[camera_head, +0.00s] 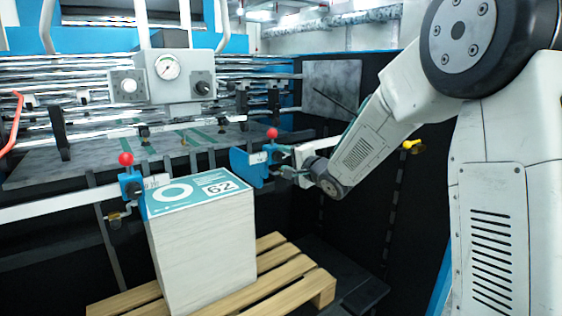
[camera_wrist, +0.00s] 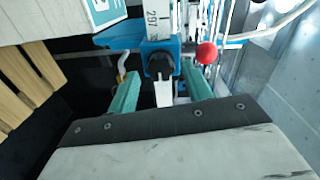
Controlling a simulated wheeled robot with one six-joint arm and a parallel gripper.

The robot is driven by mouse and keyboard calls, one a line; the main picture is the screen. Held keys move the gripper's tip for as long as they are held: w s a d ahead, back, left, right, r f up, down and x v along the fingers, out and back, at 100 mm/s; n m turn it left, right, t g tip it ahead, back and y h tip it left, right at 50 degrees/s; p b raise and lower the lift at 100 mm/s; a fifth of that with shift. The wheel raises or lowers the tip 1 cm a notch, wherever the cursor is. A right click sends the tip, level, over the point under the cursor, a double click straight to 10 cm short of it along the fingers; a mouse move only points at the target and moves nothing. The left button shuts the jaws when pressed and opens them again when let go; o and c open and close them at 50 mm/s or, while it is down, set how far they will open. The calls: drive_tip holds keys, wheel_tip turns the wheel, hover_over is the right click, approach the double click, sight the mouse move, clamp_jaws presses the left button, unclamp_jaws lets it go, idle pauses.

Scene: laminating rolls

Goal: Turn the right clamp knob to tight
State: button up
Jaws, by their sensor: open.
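The right clamp (camera_head: 243,167) is a blue block on the white rail, with a red ball (camera_head: 272,133) on top. My gripper (camera_head: 287,172) is just right of the clamp in the head view. In the wrist view its two green fingers (camera_wrist: 160,76) are apart, one on each side of the knob, with gaps visible. I cannot tell how deep the knob sits between them. In the head view the knob is not clearly visible.
The left clamp (camera_head: 131,184) also has a red ball (camera_head: 126,158). A tall paper stack (camera_head: 203,248) stands on a wooden pallet (camera_head: 318,286), close left of my gripper. A gauge box (camera_head: 168,68) stands behind. A dark panel lies to the right.

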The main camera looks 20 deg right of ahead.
drive_tip(key=v, duration=0.7)
drive_tip(key=shift+s, duration=0.2)
drive_tip(key=s+d+f+n+g+h, duration=0.5)
drive_tip(key=s+d+f+g+h, duration=0.25)
drive_tip(key=s+f, duration=0.25)
drive_tip(key=s+a+r+n+g, duration=0.1)
drive_tip(key=s+a+n+g, duration=0.1)
drive_tip(key=s, duration=0.8)
drive_tip(key=s+a+r+n+g+y, duration=0.1)
drive_tip(key=s+a+r+n+g, duration=0.1)
drive_tip(key=s, duration=0.8)
drive_tip(key=s+a+r+n+g+y, duration=0.1)
drive_tip(key=s+a, duration=0.4)
drive_tip(key=s, duration=0.5)
drive_tip(key=r+n+g, duration=0.1)
drive_tip(key=n+g, duration=0.1)
drive_tip(key=shift+s+a+r+n, duration=0.25)
drive_tip(key=shift+a+n, duration=0.15)
